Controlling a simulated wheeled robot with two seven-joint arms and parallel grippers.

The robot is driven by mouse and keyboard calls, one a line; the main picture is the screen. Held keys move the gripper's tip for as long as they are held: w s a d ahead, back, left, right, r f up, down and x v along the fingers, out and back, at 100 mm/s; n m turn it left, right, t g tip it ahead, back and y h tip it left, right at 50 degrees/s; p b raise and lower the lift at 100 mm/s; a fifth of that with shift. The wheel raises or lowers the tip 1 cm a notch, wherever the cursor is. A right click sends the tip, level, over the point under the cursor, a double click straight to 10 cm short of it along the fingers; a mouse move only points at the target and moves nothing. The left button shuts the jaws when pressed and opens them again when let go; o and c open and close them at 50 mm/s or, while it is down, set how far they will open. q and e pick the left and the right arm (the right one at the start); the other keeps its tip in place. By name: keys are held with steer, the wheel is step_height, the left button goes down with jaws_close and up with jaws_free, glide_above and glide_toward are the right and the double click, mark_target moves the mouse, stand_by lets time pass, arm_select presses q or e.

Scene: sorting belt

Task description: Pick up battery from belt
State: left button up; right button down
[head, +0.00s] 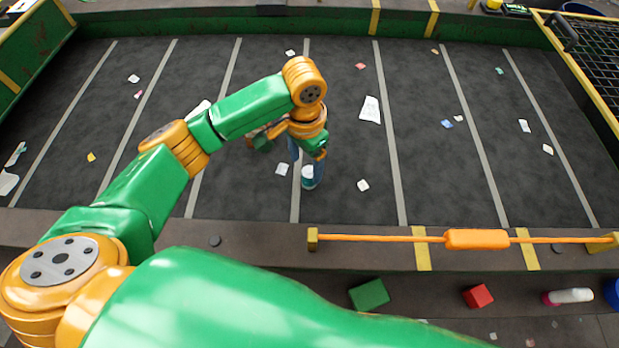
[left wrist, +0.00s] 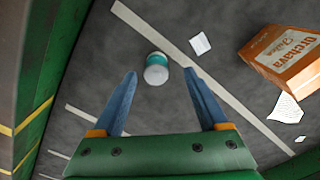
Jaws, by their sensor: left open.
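A small white and teal cylinder (head: 307,178), which may be the battery, is on the dark belt (head: 340,60) just below my left gripper (head: 305,165) in the head view. In the left wrist view the same cylinder (left wrist: 156,70) shows its round white end, between and a little beyond the blue fingertips. My left gripper (left wrist: 159,78) is open with nothing between its fingers. It points down at the belt, and I cannot tell its exact height. My right gripper is not in view.
An orange carton (left wrist: 285,55) lies near the gripper, mostly hidden in the head view. Paper scraps (head: 370,110) litter the belt. An orange pull cord (head: 477,239) runs along the near edge. Below it are a green block (head: 369,295), a red block (head: 478,296) and a white bottle (head: 572,295).

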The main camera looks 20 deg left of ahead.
mark_target(309, 171)
arm_select(q)
steer(key=f, duration=0.5)
steer(key=shift+d+p, duration=0.3)
steer(key=shift+d, duration=0.05)
jaws_close()
